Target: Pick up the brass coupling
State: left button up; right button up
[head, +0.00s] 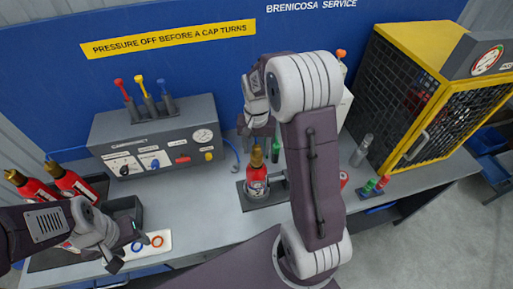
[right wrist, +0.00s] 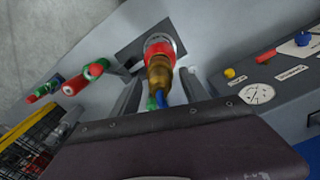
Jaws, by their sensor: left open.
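A red extinguisher (head: 257,182) stands upright in a dark holder on the bench, in the middle of the head view. A brass fitting (head: 256,157), which looks like the brass coupling, sits on its top. The brass also shows in the right wrist view (right wrist: 159,72), above the red body. My right gripper (right wrist: 162,88) is open, with its fingers apart on either side of the brass and nothing visibly gripped; my arm partly hides it in the head view. My left gripper (head: 125,245) is open and low at the left, beside a white pad with rings.
A grey test box (head: 155,135) with gauge and knobs stands behind. Red cylinders with brass tops (head: 70,182) lie at the left. The white pad (head: 150,254) holds blue and orange rings. A yellow mesh cage (head: 405,95) and small red and green parts (head: 373,186) are at right.

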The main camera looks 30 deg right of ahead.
aim_at(258, 146)
jog(key=shift+s+a+r, duration=0.1)
jog(key=shift+s+r, duration=0.05)
jog(key=shift+s, duration=0.05)
grip_shut()
jog(key=shift+w, duration=0.15)
jog(key=shift+r, duration=0.25)
jog(key=r, duration=0.1)
jog(key=r+b, duration=0.1)
jog(key=r, duration=0.1)
jog(key=shift+s+d+r+b, duration=0.25)
jog(key=shift+s+r+b, duration=0.05)
jog(key=shift+r+b, duration=0.1)
jog(key=s+d+r+b, duration=0.3)
jog(key=s+r, duration=0.3)
jog(key=s, duration=0.4)
jog(key=shift+d+r, duration=0.25)
jog(key=shift+d, duration=0.65)
